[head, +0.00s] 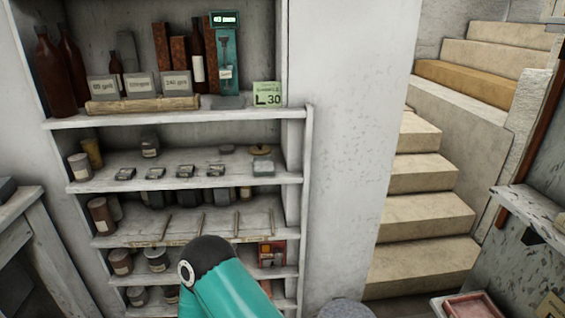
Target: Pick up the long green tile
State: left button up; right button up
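No plain long green tile stands out clearly in the head view. The closest match is a tall, narrow dark green panel (226,60) upright on the top shelf, with a dark tool shape on its face and a label reading 43 above. I cannot tell if it is the tile. A small pale green square card (267,95) marked L 30 stands at the shelf's right front edge. Neither of my grippers is in view. A teal arm link of mine covers part of the lower shelves.
The white shelf unit (290,180) holds brown bottles (50,75), grit labels, a rolled tube (142,105), jars and small dark blocks. Stone steps (420,210) rise at the right. A wooden bench (30,225) stands at the left. A reddish tray (472,306) lies at the lower right.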

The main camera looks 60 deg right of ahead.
aim_at(264, 166)
jog(key=z, duration=0.6)
jog(key=i, duration=1.05)
jog(key=z, duration=0.75)
jog(key=k, duration=0.85)
jog(key=z, duration=0.2)
jog(key=i, duration=0.85)
jog(key=u, duration=0.1)
